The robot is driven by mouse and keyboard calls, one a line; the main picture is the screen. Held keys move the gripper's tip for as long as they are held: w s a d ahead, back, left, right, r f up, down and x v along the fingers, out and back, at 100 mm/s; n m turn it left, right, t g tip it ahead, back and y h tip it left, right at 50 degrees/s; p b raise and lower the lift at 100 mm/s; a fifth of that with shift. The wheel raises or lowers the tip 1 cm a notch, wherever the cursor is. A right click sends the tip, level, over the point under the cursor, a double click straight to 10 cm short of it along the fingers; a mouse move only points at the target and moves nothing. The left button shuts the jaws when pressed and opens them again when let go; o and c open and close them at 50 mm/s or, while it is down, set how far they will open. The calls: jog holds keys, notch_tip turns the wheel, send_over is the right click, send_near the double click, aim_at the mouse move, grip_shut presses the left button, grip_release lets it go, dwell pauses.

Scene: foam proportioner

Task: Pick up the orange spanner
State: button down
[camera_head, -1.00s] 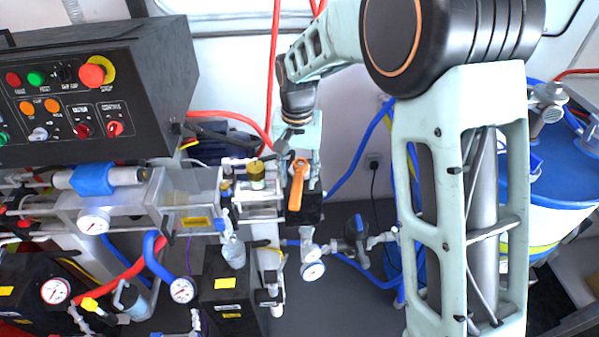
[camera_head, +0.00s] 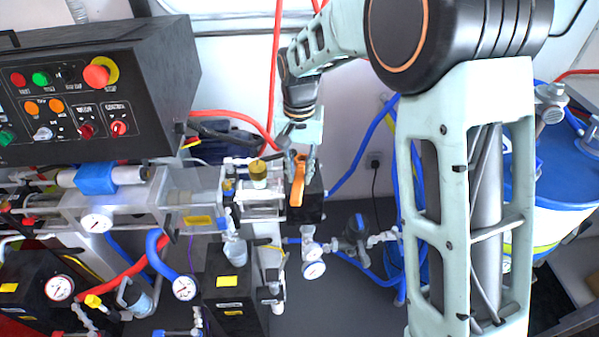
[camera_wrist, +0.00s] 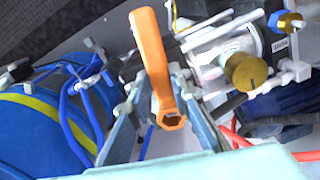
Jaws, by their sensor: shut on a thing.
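The orange spanner (camera_head: 298,181) hangs below my gripper (camera_head: 298,158) in the head view, beside the brass-capped clear fitting. In the wrist view the orange spanner (camera_wrist: 154,62) lies between the two fingers of my gripper (camera_wrist: 150,92). Its ring end points toward my palm and its long handle reaches away past the fingertips. My gripper is shut on the spanner. A dark block (camera_head: 308,206) lies behind the handle in the head view. I cannot tell whether the spanner touches it.
A brass knob (camera_wrist: 246,72) on a clear cylinder stands close right of the spanner in the wrist view. A black control box (camera_head: 100,85) and gauges are at the left. A blue drum (camera_head: 560,180) stands at the right. Red and blue hoses run behind my gripper.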

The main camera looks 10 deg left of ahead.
jog(key=s+d+r+p, duration=0.2)
jog(key=s+r, duration=0.3)
jog(key=s, duration=0.1)
jog(key=s+d+r+p, duration=0.2)
jog(key=s+r, duration=0.4)
jog(key=s, duration=0.1)
jog(key=shift+s+d+r, duration=0.15)
jog(key=shift+d+r, duration=0.1)
jog(key=shift+r, duration=0.05)
